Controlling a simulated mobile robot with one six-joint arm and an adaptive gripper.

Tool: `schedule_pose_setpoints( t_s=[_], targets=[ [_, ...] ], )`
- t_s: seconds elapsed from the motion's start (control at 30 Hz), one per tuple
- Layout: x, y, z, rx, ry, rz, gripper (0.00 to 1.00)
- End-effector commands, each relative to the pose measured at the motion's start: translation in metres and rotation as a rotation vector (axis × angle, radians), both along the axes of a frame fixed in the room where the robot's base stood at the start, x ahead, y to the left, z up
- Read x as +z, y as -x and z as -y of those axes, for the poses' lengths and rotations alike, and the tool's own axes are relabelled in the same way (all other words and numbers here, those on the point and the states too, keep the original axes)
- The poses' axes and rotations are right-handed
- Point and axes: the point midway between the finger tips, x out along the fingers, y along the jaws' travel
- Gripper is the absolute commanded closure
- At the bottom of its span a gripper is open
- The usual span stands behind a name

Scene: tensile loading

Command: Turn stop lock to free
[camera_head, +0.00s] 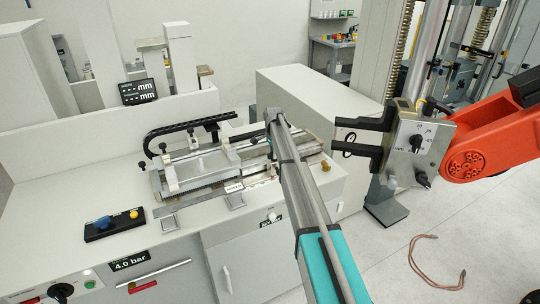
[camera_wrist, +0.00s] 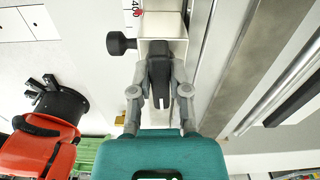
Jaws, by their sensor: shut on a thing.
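In the wrist view, my gripper (camera_wrist: 160,80) is shut on a dark grey lever (camera_wrist: 158,60) that stands on a pale block (camera_wrist: 160,22). I take this lever for the stop lock; no lock or free label is readable. A black round knob (camera_wrist: 120,42) sticks out from the left of the block. A scale with the number 40 shows at the top edge. In the head view, my gripper (camera_head: 275,117) is at the far end of the teal arm, over the slide device (camera_head: 200,172) on the bench. The lever is hidden there.
A black cable chain (camera_head: 185,128) runs behind the device. A grey cabinet (camera_head: 310,95) stands behind my gripper. A testing machine with black grips (camera_head: 362,122) and an orange arm (camera_head: 490,140) are at the right. The bench's left part (camera_head: 60,200) is mostly clear.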

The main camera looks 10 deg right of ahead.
Motion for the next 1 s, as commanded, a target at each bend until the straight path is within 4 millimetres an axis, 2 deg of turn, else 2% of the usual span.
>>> schedule_pose_setpoints(
  t_s=[0.03,0.37,1.0],
  targets=[
    [-0.0002,0.0033,0.0061,0.015,0.009,-0.007,1.0],
    [-0.0002,0.0032,0.0086,0.242,0.012,-0.007,1.0],
    [0.0001,0.001,0.008,0.848,0.011,-0.003,1.0]
  ],
)
